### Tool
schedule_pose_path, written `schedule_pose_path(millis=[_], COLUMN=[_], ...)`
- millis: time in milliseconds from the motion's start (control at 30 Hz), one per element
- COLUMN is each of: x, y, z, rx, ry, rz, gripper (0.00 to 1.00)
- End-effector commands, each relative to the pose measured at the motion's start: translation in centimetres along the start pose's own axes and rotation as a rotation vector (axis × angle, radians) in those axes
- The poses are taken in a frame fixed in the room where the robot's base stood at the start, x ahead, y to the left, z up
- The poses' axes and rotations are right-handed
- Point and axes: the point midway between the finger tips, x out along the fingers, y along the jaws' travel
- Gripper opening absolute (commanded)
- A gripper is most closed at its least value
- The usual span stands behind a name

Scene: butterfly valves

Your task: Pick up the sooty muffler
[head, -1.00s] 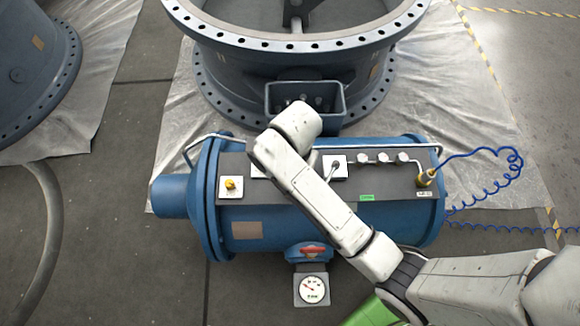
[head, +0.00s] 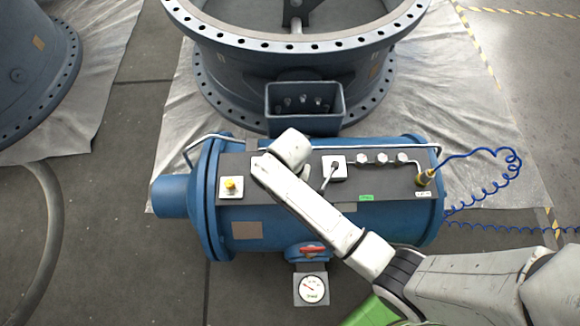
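I cannot make out which part is the sooty muffler. Three small metal fittings (head: 382,159) stand in a row on the dark top panel of the blue cylinder, and none looks clearly blackened. Several small upright fittings (head: 303,99) are in the open grey box behind the cylinder, too small to tell apart. My arm reaches across the cylinder from the lower right, its wrist over the middle of the panel. My gripper is hidden beneath the wrist, so its fingers and anything in them do not show.
The blue cylinder (head: 275,215) carries a yellow knob (head: 230,184), a white plate with a lever (head: 334,168), a rail and a red-handled valve (head: 312,250) above a gauge (head: 312,289). A coiled blue hose (head: 498,180) lies right. A large flanged valve (head: 290,60) stands behind.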

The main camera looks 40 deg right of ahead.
Motion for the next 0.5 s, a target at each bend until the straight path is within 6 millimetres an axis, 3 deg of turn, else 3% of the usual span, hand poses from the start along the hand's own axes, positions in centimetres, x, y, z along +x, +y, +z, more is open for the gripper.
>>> schedule_pose_path(millis=[333, 500], x=[0.97, 0.96], y=[0.00, -0.01], z=[0.02, 0.02], rx=[0.001, 0.001], ry=[-0.001, -0.001], rz=[0.001, 0.001], gripper=[0.64, 0.48])
